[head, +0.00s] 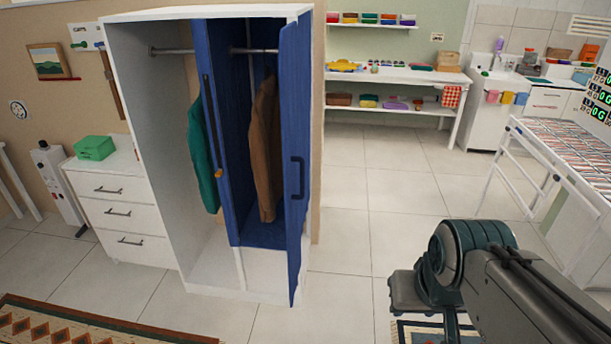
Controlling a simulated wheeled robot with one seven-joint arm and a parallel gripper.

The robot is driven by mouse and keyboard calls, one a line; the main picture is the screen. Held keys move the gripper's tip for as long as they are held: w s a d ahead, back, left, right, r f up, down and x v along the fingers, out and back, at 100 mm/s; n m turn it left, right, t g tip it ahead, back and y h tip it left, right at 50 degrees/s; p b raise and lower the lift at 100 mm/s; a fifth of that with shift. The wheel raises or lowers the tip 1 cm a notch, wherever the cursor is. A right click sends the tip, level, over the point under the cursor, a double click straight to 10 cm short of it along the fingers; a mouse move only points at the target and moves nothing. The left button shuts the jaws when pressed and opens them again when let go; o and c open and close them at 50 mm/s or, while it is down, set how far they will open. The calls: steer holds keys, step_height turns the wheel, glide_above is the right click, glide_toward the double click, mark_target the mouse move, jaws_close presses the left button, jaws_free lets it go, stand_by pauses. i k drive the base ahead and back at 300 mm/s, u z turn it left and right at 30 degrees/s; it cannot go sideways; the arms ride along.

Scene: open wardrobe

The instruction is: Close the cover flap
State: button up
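The white wardrobe (145,110) stands open left of centre. A blue panel hinged at its right side, which looks like the cover flap (296,120), stands swung outward and open, with a dark handle (297,178) on it. A second narrow blue panel (212,70) stands at the middle, with a long dark handle and a small orange piece (218,173). Between them a brown coat (264,150) hangs in the blue-lined space. My gripper (410,292) seems to be the dark part below my arm's round joint, right of the wardrobe and apart from the flap. Its fingers are not clear.
A green jacket (204,155) hangs in the wardrobe's left side. A white drawer unit (120,205) stands left of it. A patterned rug (80,325) lies at the front left. Tiled floor (365,200) is clear right of the wardrobe. A white table (565,150) stands at right.

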mark_target(293, 165)
steer(key=z, duration=0.1)
steer(key=i, duration=0.85)
steer(key=u, duration=0.55)
steer(key=i, duration=0.6)
steer(key=u, duration=0.7)
steer(key=k, duration=0.7)
steer(key=z, duration=0.6)
steer(key=i, duration=0.5)
